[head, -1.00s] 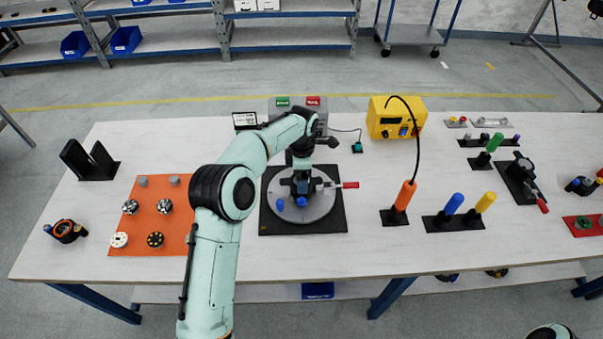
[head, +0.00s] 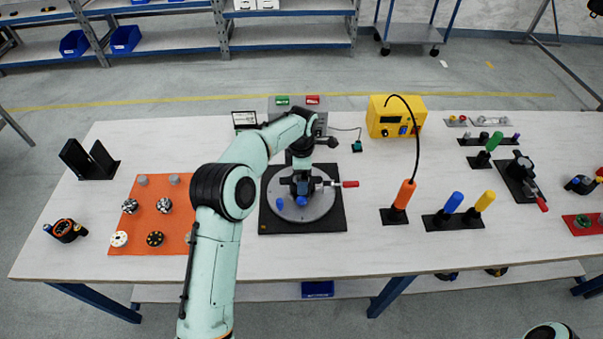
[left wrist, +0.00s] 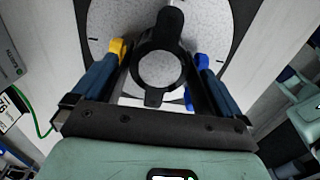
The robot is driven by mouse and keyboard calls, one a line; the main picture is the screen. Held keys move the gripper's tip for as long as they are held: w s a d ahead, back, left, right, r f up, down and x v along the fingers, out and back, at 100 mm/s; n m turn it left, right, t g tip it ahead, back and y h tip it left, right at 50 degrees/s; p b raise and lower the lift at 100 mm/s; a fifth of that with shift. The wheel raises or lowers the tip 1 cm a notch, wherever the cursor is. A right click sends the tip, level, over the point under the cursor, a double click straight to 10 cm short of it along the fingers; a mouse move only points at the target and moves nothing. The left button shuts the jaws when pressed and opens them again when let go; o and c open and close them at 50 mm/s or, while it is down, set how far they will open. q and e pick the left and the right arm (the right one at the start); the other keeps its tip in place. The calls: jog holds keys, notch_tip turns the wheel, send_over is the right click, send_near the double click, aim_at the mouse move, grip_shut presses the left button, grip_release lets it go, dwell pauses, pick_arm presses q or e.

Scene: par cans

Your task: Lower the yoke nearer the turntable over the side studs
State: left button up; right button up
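The round grey turntable (head: 325,207) sits on a black square plate near the table's middle. A black ring-shaped part (left wrist: 138,83) stands at its centre, with a clamp arm ending in a red handle (head: 350,184). My left gripper (head: 302,188) points down over this part. In the left wrist view its blue fingers are spread on either side of the ring, with gaps. Blue knobs (head: 302,201) show on the turntable's front side, and a yellow knob (left wrist: 117,47) shows by the other finger. I cannot clearly make out a yoke here. My right gripper is out of view.
An orange mat (head: 125,205) with several round parts lies left of the turntable. A yellow station (head: 397,118), an orange-handled tool (head: 404,195) and blue and yellow handles stand right. The front table edge is clear.

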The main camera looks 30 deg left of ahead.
pick_arm(q)
jog(key=shift+r, duration=0.1)
dwell(0.5)
notch_tip(320, 180, up, 13)
jog(key=shift+r+p, duration=0.1)
jog(key=shift+p, duration=1.05)
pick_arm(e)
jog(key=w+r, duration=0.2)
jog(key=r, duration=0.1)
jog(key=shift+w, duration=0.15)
